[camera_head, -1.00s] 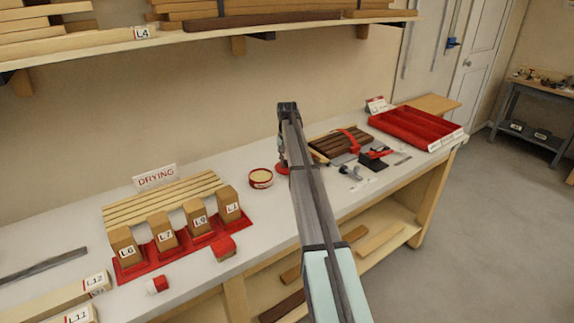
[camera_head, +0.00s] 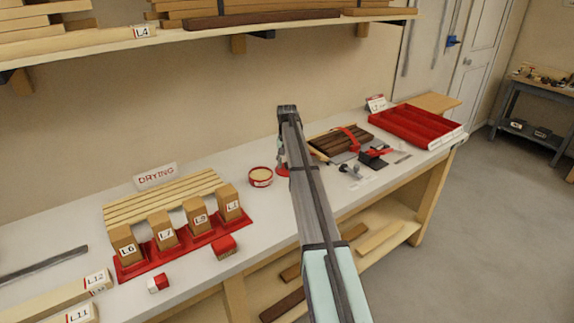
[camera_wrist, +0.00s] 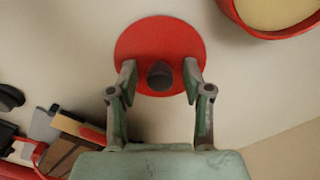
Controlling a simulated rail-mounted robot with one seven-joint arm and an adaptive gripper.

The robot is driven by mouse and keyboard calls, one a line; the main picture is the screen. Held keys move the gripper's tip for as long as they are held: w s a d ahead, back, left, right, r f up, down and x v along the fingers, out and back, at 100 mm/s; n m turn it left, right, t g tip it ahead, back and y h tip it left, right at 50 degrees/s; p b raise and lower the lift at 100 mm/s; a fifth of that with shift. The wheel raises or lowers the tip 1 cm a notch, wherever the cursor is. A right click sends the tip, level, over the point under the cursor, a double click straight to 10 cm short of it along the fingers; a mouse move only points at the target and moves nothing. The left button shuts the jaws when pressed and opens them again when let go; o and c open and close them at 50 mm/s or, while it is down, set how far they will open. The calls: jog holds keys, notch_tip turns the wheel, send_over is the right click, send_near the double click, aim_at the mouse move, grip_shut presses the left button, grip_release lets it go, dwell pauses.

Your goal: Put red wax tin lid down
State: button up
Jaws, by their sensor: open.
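The red wax tin lid (camera_wrist: 160,38) is a round red disc with a dark knob (camera_wrist: 160,75) in the middle. It appears to lie flat on the pale bench top, though any small gap below it cannot be judged. My gripper (camera_wrist: 160,80) is open, with one finger on each side of the knob and space between. In the head view the lid (camera_head: 283,171) shows as a red sliver, mostly hidden by my arm. The open wax tin (camera_wrist: 275,18), red-rimmed with cream wax, stands apart from the lid; it also shows in the head view (camera_head: 261,177).
Left of the tin are labelled wooden blocks (camera_head: 198,215) on a red rack and a slatted drying rack (camera_head: 150,200). Right of my arm are dark wood strips with a red clamp (camera_head: 340,142), small tools and a red tray (camera_head: 415,125). Bare bench lies in front of the tin.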

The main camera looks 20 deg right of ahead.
notch_tip(320, 180, up, 12)
jog(key=b, duration=0.2)
dwell(0.5)
